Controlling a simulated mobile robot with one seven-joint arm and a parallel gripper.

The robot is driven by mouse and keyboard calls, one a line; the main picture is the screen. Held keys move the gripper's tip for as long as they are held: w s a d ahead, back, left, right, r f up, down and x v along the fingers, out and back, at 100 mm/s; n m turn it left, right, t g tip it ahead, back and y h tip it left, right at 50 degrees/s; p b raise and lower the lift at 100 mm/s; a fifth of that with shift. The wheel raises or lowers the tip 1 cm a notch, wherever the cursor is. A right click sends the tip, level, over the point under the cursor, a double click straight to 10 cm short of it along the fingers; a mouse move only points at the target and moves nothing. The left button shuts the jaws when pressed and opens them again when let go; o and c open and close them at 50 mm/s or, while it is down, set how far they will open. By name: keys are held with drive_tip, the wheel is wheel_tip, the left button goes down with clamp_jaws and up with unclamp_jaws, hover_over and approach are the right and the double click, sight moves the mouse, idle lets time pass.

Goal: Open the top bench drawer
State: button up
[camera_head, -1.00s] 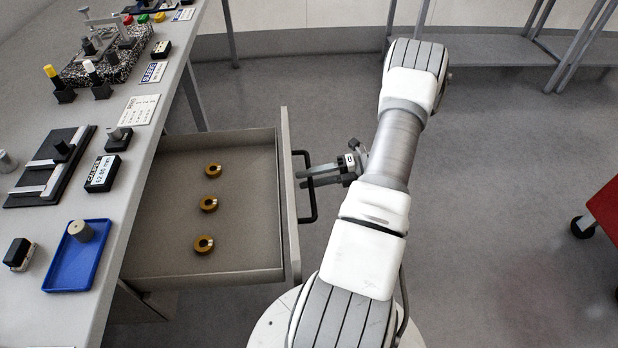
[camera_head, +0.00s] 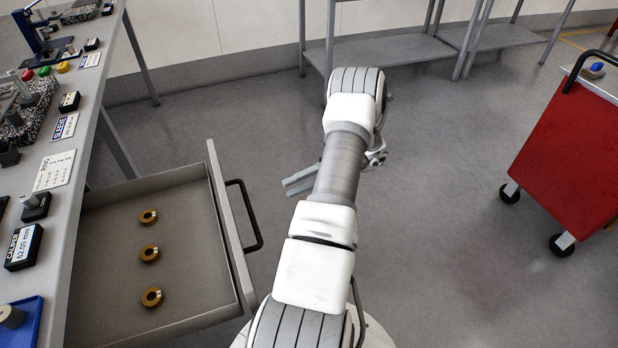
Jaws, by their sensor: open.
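The top bench drawer (camera_head: 100,221) is pulled out from the bench (camera_head: 70,190) at the left. It holds three brass-coloured rings, one of them the middle ring (camera_head: 149,253). The black bar handle (camera_head: 259,222) stands on the drawer's front panel (camera_head: 228,225). My gripper (camera_head: 290,184) is to the right of the handle, apart from it, with its fingers pointing left. The fingers are open and nothing shows between them. My arm hides part of the gripper.
A red cart (camera_head: 570,150) on black wheels stands at the right. Grey shelving (camera_head: 400,45) runs along the back wall. Labelled blocks, including a caliper block (camera_head: 24,247), and a blue tray (camera_head: 25,325) sit on the bench. The floor between arm and cart is clear.

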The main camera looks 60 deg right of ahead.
drive_tip(key=shift+v, duration=2.1)
